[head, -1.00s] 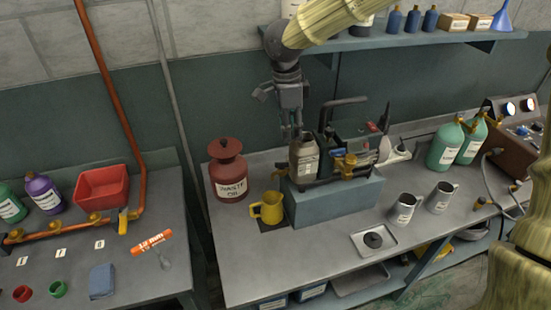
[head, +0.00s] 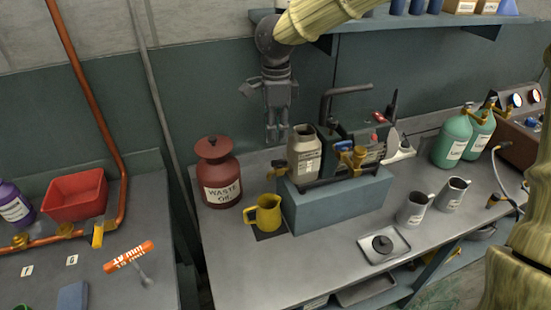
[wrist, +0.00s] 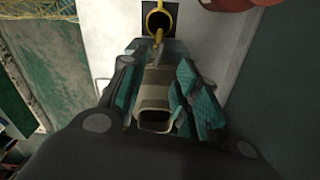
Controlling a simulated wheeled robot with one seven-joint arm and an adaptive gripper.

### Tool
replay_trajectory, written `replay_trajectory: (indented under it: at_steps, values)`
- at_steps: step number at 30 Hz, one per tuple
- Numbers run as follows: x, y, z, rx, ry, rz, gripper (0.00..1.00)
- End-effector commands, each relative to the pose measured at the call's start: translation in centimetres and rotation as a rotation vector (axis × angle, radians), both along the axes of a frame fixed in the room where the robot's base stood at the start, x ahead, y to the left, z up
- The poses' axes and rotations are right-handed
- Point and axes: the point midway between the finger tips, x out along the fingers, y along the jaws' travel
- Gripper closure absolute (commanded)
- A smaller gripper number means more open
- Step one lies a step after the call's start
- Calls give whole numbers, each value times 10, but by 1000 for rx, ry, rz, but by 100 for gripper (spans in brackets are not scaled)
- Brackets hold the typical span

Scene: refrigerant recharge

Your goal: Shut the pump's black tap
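The pump (head: 372,138) is a dark machine with a beige can at its left end, standing on a blue-grey block (head: 335,200). A small dark tap with brass (head: 280,167) sticks out at the pump's left end, above a yellow jug (head: 265,212). My gripper (head: 275,138) points down behind and left of the beige can (head: 304,150), higher than the tap and apart from it. In the wrist view the can's square mouth (wrist: 155,121) shows, with the brass tap end over the jug (wrist: 159,18) beyond it. The finger gap is unclear; I see nothing held.
A red waste oil pot (head: 218,175) stands left of the jug. Two grey mugs (head: 414,208) and a small tray (head: 383,246) are at the right. Green bottles (head: 455,140) stand farther right. A shelf (head: 430,20) is above. The front bench left of the tray is clear.

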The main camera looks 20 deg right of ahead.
Motion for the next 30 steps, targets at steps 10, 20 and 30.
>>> replay_trajectory:
  at_steps: [10,20,30]
  values:
    - [0,2,-53,-3,4,3,69]
    - [-1,0,-91,-3,3,1,69]
    - [0,0,-97,-1,0,0,69]
